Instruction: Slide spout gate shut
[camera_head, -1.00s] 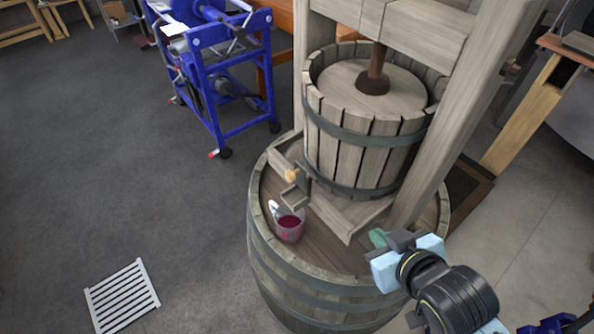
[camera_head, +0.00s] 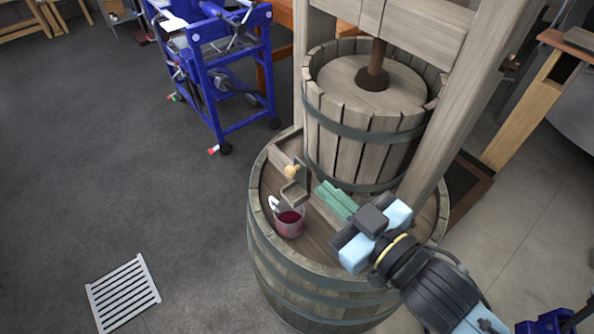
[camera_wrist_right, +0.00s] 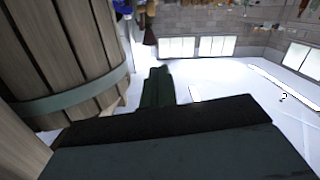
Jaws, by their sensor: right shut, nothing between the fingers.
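The spout (camera_head: 292,194) is a small dark metal trough at the front of the wooden press, above the barrel top. The spout gate (camera_head: 301,171) looks like a small dark upright plate with a pale wooden knob (camera_head: 291,171) beside it. I cannot tell how far open it is. My right gripper (camera_head: 325,190) has green fingers, shut and empty, pointing at the spout from the right, a small gap away. The shut fingers (camera_wrist_right: 157,88) also show in the right wrist view, beside the press basket (camera_wrist_right: 65,50); the gate does not show there. My left gripper is not in view.
A glass jug (camera_head: 289,221) with red liquid stands under the spout on the barrel (camera_head: 300,270). The slatted basket (camera_head: 365,145) and a thick frame post (camera_head: 445,120) rise behind my gripper. A blue cart (camera_head: 235,85) stands back left.

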